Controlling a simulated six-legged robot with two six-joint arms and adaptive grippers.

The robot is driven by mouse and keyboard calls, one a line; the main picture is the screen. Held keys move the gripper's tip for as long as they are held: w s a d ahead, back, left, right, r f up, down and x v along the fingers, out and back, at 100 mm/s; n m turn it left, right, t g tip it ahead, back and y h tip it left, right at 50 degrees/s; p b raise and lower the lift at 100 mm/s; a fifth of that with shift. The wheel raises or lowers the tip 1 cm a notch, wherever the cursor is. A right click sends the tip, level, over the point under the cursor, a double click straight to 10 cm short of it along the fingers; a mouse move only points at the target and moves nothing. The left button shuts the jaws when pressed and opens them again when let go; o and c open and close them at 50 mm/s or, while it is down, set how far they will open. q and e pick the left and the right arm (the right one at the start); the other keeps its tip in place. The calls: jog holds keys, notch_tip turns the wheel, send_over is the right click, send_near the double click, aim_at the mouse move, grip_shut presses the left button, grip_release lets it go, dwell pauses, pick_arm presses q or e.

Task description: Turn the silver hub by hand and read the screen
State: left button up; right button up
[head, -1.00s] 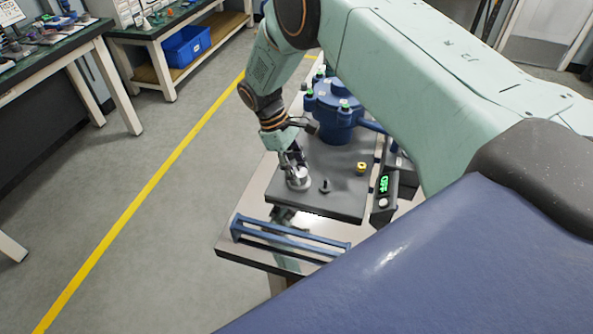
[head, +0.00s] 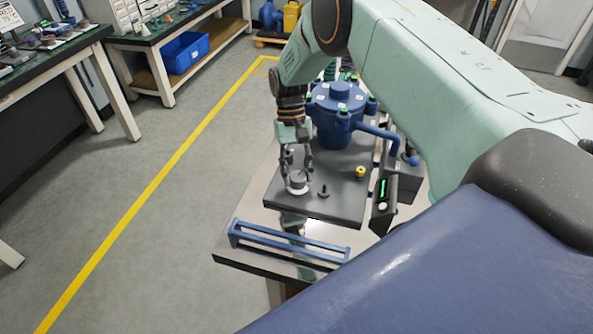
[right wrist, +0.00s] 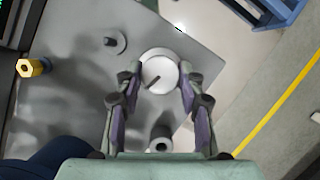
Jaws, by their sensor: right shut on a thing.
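The silver hub (head: 298,187) is a short round piece near the front left corner of the dark grey plate (head: 340,212). My right gripper (head: 297,178) points down and is shut on the hub, with a finger on either side of it. In the right wrist view the hub (right wrist: 158,76) shows a dark line on its pale top, slanting to the lower left, between the fingertips (right wrist: 160,70). The screen (head: 383,188) is on a black box at the plate's right edge and shows green marks too small to read. My left gripper is out of view.
A black peg (head: 323,190) and a yellow hex fitting (head: 360,172) stand on the plate, right of the hub. A blue vessel (head: 338,112) with a side pipe stands behind. A blue rail (head: 290,243) runs along the table's front.

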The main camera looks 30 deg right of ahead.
jog(key=shift+m+y, duration=0.4)
jog(key=shift+m, duration=0.6)
jog(key=shift+s, duration=0.1)
jog(key=o, duration=1.2)
jog(key=shift+t, duration=0.3)
jog(key=v, duration=1.2)
jog(key=shift+d, duration=0.1)
